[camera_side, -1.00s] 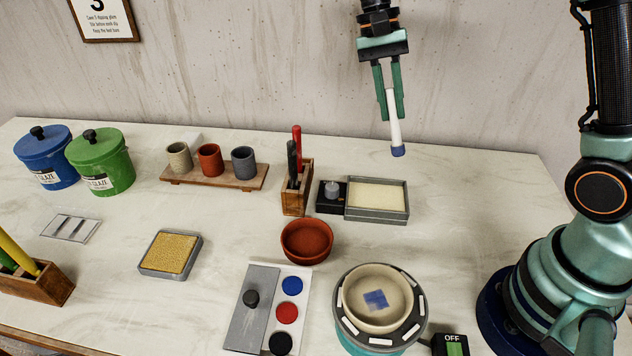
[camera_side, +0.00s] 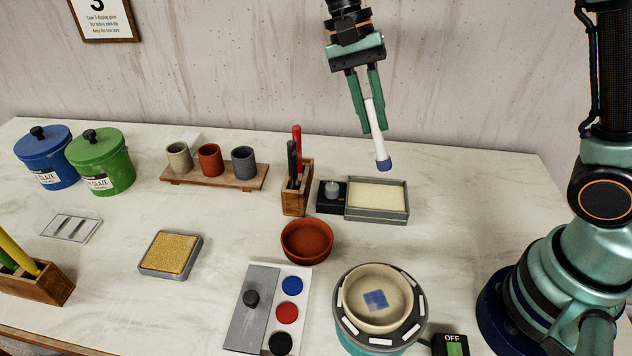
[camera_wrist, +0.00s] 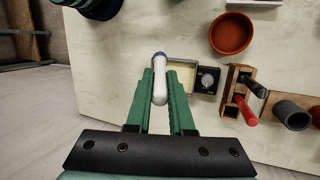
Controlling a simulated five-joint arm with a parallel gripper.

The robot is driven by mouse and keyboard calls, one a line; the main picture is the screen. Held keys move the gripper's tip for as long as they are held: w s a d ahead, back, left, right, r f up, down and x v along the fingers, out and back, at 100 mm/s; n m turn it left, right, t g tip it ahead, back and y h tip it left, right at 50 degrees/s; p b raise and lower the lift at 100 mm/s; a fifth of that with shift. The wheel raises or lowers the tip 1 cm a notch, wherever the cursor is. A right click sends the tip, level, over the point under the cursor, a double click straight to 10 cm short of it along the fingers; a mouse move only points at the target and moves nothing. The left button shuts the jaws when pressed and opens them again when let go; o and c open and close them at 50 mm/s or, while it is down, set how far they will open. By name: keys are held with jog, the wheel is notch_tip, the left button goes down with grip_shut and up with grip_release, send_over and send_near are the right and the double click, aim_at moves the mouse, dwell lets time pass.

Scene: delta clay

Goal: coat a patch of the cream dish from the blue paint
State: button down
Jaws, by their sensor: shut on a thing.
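My gripper (camera_side: 367,104) is shut on a white brush (camera_side: 374,122) with a blue tip (camera_side: 384,164). It holds the brush tilted, in the air above the back of the table near the cream-filled tray. In the wrist view the brush (camera_wrist: 159,82) shows between the green fingers. The cream dish (camera_side: 362,322) sits on a round turntable (camera_side: 424,300) at the front, with a blue patch (camera_side: 376,300) inside it. The blue paint (camera_side: 292,285) is a round well in a white palette (camera_side: 300,271), beside red and black wells.
A grey tray with a cream pad (camera_side: 377,198) and a wooden holder (camera_side: 296,200) with tools stand at the back. A terracotta bowl (camera_side: 306,241) lies behind the palette. A switch box (camera_side: 450,345) stands right of the turntable. The table right of the tray is clear.

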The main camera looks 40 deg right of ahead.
jog(key=s+a+r+n+h, duration=0.1)
jog(key=s+a+r+h, duration=0.1)
jog(key=s+a, duration=0.6)
jog(key=s+a+r+h, duration=0.2)
jog(key=s+a, duration=0.5)
jog(key=a, duration=0.2)
jog(key=shift+s+d+f, duration=0.15)
jog(key=shift+f, duration=2.1)
